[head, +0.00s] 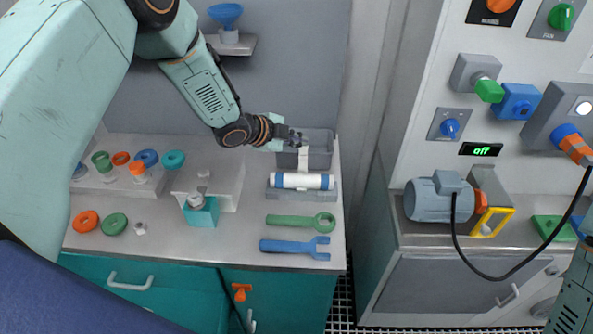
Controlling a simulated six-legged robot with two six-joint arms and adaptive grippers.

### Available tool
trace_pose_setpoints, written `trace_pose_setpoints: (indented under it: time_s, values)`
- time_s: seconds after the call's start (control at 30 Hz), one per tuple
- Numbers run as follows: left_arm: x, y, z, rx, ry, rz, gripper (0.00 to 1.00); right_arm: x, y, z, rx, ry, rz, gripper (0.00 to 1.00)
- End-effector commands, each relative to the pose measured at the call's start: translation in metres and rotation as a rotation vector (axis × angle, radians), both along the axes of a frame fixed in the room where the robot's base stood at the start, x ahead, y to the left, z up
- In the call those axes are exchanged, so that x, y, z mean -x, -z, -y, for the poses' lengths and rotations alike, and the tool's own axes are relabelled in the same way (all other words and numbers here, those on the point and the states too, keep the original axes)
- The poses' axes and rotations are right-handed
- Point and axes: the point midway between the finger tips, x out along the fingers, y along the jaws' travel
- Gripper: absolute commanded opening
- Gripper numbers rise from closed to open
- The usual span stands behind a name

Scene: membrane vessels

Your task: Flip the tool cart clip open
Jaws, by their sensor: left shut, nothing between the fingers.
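A pale clip (303,158) stands up behind a white cylinder with blue ends (290,181), which lies in a grey holder (273,194) on the tool cart top (260,240). The clip looks upright, not lying across the cylinder. My left gripper (299,138) is shut and empty, right at the clip's upper end and in front of the grey bin (320,150). I cannot tell whether the fingers touch the clip. My right gripper is out of view; only part of that arm shows at the lower right.
A green wrench (290,221) and a blue wrench (285,246) lie in front of the holder. A teal block (203,214) and several coloured rings and fittings sit to the left. A wall shelf (232,45) is above. A gap separates the cart from the right counter (430,238).

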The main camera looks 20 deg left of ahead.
Motion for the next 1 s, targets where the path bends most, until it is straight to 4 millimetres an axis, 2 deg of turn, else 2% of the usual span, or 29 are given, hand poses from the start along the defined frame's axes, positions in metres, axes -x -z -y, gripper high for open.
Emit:
trace_pose_setpoints:
  time_s: [0.4,1.0]
  values:
    - [-0.012,0.004,-0.002,-0.001,0.002,0.001,0.0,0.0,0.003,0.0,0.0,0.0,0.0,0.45]
    - [-0.015,0.002,-0.003,0.0,0.001,0.001,0.0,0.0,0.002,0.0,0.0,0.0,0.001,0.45]
